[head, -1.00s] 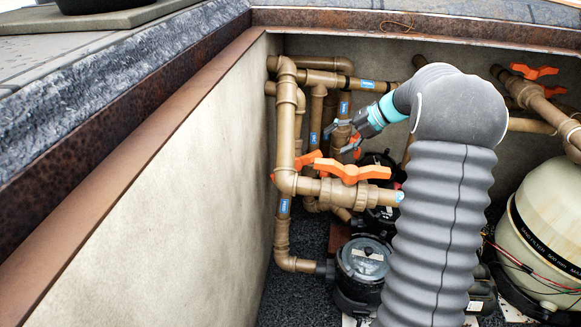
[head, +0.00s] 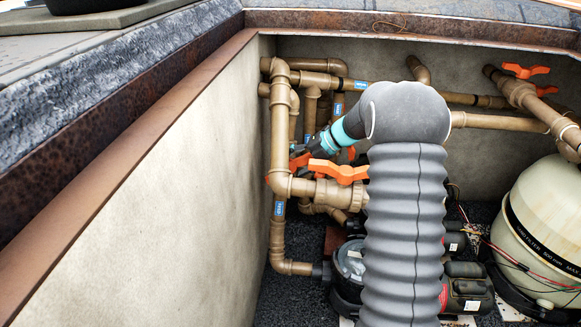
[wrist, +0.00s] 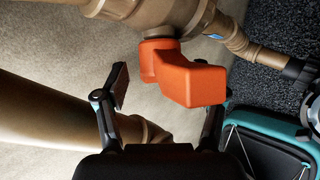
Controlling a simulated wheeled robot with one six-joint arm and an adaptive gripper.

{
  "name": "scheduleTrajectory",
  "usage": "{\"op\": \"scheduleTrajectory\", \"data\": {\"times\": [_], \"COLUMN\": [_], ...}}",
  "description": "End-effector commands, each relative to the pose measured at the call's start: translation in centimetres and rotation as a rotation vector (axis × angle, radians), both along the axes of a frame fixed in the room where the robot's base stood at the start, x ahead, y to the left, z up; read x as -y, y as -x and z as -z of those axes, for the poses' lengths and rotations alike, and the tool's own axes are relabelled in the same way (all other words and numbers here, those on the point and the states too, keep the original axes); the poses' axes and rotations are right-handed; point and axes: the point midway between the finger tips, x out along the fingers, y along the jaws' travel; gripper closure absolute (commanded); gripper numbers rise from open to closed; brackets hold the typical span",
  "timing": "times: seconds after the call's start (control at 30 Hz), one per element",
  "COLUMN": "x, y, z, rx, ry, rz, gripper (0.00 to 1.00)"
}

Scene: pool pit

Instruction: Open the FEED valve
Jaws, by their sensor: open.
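Orange valve handles sit on brown pipes in the pit. In the head view, one long orange handle (head: 338,172) is on the front pipe, left of my arm. Another orange handle (head: 300,160) shows partly behind it, close to my gripper (head: 303,153). In the wrist view my gripper (wrist: 162,105) is open and empty. An orange handle (wrist: 190,80) lies ahead, between the finger lines and nearer the right finger. I cannot tell whether the finger touches it.
A concrete wall (head: 150,190) with a rusty rim bounds the left. More orange handles (head: 525,70) are on pipes at the upper right. A cream filter tank (head: 545,220) stands at the right. Pumps (head: 465,290) stand on dark gravel below. Pipes crowd around my gripper.

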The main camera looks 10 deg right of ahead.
Motion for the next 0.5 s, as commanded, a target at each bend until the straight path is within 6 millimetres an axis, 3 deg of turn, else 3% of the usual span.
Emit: {"op": "scheduleTrajectory", "data": {"times": [0.47, 0.5], "x": [-1.05, -1.05], "y": [-0.39, -0.39], "z": [1.03, 1.03], "rx": [0.000, 0.000], "ry": [0.000, 0.000], "rz": [0.000, 0.000], "gripper": [0.30, 0.35]}}
